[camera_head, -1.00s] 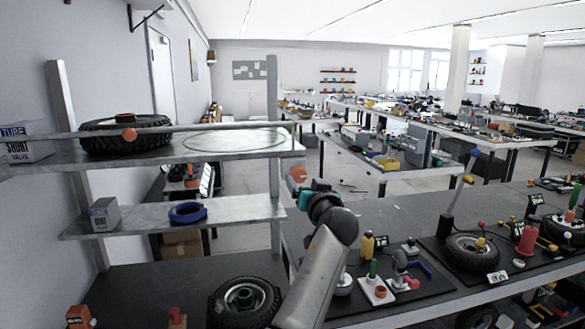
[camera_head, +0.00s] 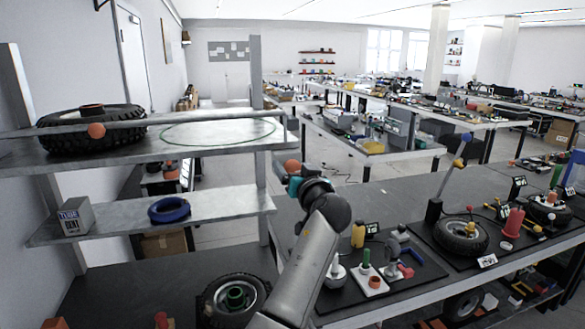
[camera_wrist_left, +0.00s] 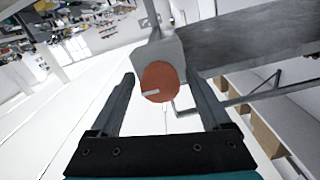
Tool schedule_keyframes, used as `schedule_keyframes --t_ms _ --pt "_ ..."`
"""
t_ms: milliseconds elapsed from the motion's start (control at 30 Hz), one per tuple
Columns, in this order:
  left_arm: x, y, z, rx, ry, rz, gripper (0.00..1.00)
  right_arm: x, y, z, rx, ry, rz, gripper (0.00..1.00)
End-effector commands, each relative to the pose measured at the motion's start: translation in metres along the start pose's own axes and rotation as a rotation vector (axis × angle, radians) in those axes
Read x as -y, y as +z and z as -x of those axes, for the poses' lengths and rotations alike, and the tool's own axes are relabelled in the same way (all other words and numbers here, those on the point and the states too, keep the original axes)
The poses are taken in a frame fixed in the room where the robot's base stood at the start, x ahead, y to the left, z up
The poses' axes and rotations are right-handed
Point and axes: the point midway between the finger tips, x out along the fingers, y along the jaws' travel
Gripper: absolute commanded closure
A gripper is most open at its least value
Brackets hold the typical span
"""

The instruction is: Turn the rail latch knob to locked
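The orange round rail latch knob (camera_head: 292,166) sits at the right end of the shelf rack, just below the upper shelf's rail. In the left wrist view the knob (camera_wrist_left: 158,82) faces me, with a pale slot-like mark on its left half. It sits on a grey block. My left gripper (camera_head: 290,179) is close in front of the knob. In the left wrist view its two dark fingers are apart, one to each side of the knob, with visible gaps. Whether the fingertips reach past its face is unclear. My right gripper is out of view.
The upper shelf (camera_head: 220,137) holds a tire (camera_head: 60,137) and a green ring. A second orange knob (camera_head: 96,130) is on its front rail (camera_head: 190,126). The lower shelf (camera_head: 220,205) holds a box (camera_head: 76,217) and a blue ring (camera_head: 168,209). The bench (camera_head: 385,190) carries several parts.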

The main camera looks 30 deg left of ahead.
Motion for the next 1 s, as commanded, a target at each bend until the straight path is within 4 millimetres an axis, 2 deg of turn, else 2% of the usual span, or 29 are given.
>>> schedule_keyframes --t_ms 67,700,1000 --pt "-0.0001 0.0002 0.0 0.0 0.0 0.0 0.28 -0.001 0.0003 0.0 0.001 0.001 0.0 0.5" --pt "0.0001 -0.0001 -0.0001 0.0 0.0 0.0 0.99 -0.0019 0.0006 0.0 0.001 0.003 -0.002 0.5" --pt "-0.0001 0.0012 -0.0002 -0.001 0.0 0.023 1.0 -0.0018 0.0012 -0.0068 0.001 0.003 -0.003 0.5"
